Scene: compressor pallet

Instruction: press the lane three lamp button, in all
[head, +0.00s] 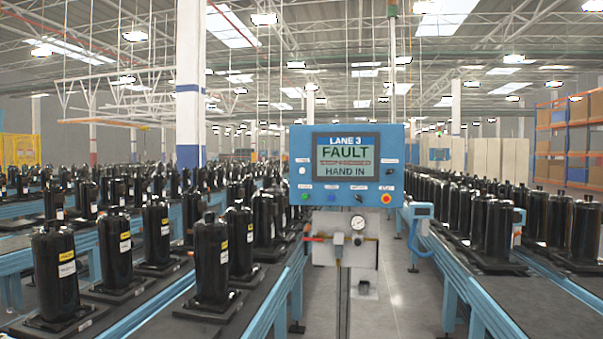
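A blue control panel (296,141) stands upright on a post straight ahead, a little right of the middle. Its screen (346,155) reads "LANE 3", "FAULT" and "HAND IN", with a smaller line too small to read. A row of small controls runs below the screen: a green one (305,197), a blue one (331,197), a dark one (359,197) and a red one (386,198) on a yellow ground. Small pale marks sit left of the screen. The labels are too small to read, so I cannot tell which control is the lane three lamp button. My gripper is not in view.
A pressure gauge (358,222) and a red valve handle (314,239) sit below the panel. Conveyors with black compressors (211,262) run on the left, and more (491,230) stand on the right. A blue bent fixture (420,229) stands right of the panel. Grey floor (400,300) shows between the conveyors.

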